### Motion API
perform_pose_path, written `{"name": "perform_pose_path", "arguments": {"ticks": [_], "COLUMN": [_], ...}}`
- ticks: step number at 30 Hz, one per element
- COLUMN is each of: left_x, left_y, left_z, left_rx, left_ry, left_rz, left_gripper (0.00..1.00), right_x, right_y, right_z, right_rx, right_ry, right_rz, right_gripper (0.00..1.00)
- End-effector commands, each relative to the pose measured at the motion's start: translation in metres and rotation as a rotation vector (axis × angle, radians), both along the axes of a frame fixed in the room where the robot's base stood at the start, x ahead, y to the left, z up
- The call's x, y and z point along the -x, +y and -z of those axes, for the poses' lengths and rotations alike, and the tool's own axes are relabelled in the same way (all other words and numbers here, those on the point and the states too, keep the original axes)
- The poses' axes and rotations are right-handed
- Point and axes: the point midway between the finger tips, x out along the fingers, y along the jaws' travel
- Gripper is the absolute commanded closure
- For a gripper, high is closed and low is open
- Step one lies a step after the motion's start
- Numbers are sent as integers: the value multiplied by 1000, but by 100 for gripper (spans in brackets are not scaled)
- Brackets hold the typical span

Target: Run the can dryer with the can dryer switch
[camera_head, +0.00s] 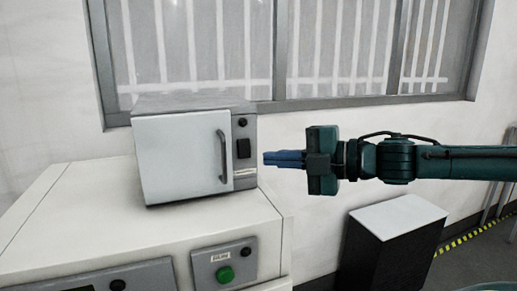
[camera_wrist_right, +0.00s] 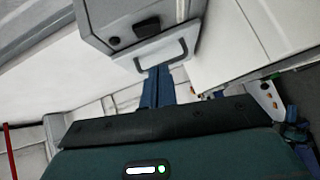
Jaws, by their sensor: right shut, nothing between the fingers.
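The can dryer (camera_head: 183,157) is a grey box with a white door and a grey bar handle, standing on a white cabinet. Its door looks shut. On the right strip of its front are a dark rectangular switch (camera_head: 243,148) and a small round knob (camera_head: 242,122) above it. My right gripper (camera_head: 266,158) is shut and empty, level with the switch and a short way to its right. The right wrist view shows the dryer (camera_wrist_right: 140,25) ahead of the blue fingers (camera_wrist_right: 157,72), with the dark switch (camera_wrist_right: 146,27) in sight. My left gripper is not in view.
The white cabinet (camera_head: 130,232) carries a front panel with a green button (camera_head: 225,274) and a black knob. A dark box with a white top (camera_head: 398,216) stands on the floor at the right. A barred window (camera_head: 330,45) is behind.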

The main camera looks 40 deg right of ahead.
Motion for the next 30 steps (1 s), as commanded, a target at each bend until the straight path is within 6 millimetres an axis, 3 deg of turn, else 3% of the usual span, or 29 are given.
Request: {"name": "perform_pose_path", "arguments": {"ticks": [5, 10, 18, 30], "left_x": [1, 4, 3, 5], "left_y": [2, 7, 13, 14], "left_z": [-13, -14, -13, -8], "left_rx": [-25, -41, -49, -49], "left_ry": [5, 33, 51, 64], "left_rz": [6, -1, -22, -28], "left_gripper": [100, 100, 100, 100], "right_x": [-24, -44, -56, -60], "right_y": [15, 8, 5, 4], "right_z": [1, 6, 10, 11], "right_rx": [-7, -3, 0, 1], "right_ry": [4, 4, 2, 0], "right_rz": [-1, 2, 0, 1], "right_gripper": [100, 100, 100, 100]}}
